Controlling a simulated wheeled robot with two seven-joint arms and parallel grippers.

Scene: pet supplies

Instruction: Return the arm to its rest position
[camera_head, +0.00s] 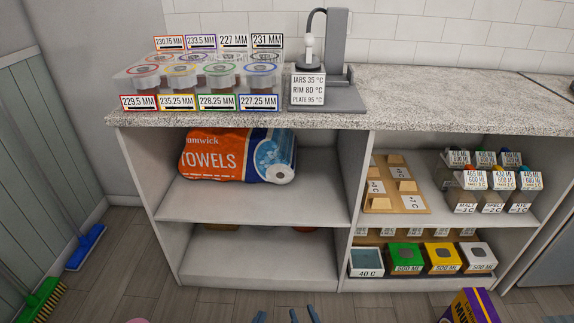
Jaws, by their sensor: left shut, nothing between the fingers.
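Only blue fingertips show at the bottom edge of the head view. My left gripper (259,317) shows as one narrow blue tip, shut and empty. My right gripper (303,314) is just to its right, with two blue tips apart and nothing visible between them. Both are low in front of the shelf unit, apart from its shelves. The rest of both arms is below the frame and hidden.
A shelf unit with a speckled countertop (415,98) stands ahead, holding labelled jars (205,77), a grey dispenser (335,60), a towel pack (235,155) and bins (405,256). A purple box (470,307) stands at bottom right. Brooms (85,246) lean at left. Floor between is mostly clear.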

